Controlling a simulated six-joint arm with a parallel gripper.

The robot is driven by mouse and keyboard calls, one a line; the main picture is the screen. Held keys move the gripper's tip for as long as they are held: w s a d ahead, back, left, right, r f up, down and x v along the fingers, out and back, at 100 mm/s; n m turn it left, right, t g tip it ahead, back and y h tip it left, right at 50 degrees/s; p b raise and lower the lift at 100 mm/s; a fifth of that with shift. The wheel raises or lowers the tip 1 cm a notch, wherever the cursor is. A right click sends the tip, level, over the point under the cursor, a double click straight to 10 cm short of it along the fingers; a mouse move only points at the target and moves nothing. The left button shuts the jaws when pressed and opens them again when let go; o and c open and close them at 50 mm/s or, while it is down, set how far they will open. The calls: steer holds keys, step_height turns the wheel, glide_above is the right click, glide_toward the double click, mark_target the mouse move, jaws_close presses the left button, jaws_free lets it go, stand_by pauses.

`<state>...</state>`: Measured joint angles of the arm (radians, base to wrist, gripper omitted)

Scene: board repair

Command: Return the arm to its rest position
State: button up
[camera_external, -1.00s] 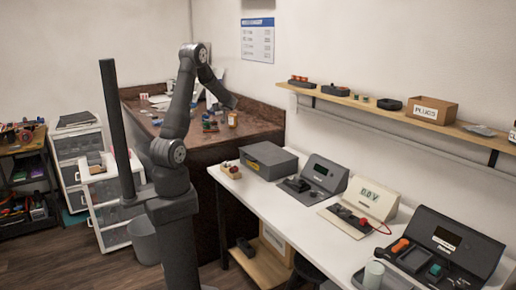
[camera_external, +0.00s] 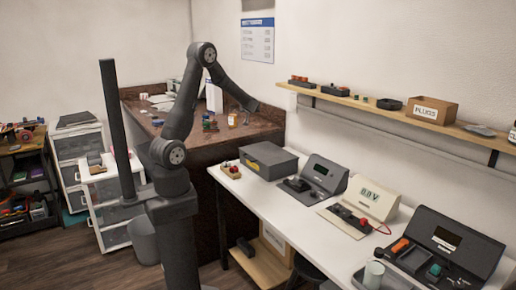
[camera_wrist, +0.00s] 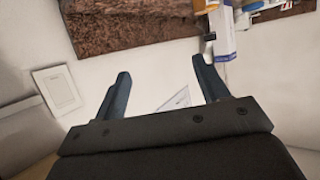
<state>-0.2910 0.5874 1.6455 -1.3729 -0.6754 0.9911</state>
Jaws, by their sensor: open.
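My gripper (camera_external: 250,106) is at the end of my dark grey arm, raised above the back right part of the brown workbench (camera_external: 262,127) near the wall. It is small in the external view. In the wrist view my gripper (camera_wrist: 161,68) shows two dark fingers spread apart, with nothing between them but pale wall and part of a white sheet. My arm rises from its column, bends at the top, and its last links slope down to the right.
A wall sheet (camera_external: 257,40) hangs behind. A white table (camera_external: 270,193) with instruments and a shelf (camera_external: 352,101) lie to the right. Air above the white table is clear.

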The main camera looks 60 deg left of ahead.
steer(key=w+d+m+t+h, duration=0.2)
steer(key=w+d+m+h, duration=0.15)
steer(key=d, duration=0.65)
steer(key=w+d+m+t+h, duration=0.2)
steer(key=w+d, duration=0.2)
steer(key=d, duration=0.7)
steer(key=d+f+m+t+h, duration=0.2)
steer(key=d+m+h, duration=0.4)
steer(key=d, duration=1.6)
steer(key=shift+d+f, duration=0.15)
steer(key=shift+f, duration=0.15)
steer(key=a+r+n+g+y, duration=0.1)
steer(key=a+n+y, duration=0.4)
steer(key=a, duration=1.6)
steer(key=shift+w+r+y, duration=0.3)
steer(key=shift+r+y, duration=0.1)
steer(key=shift+y, duration=0.25)
steer(key=shift+n, duration=0.25)
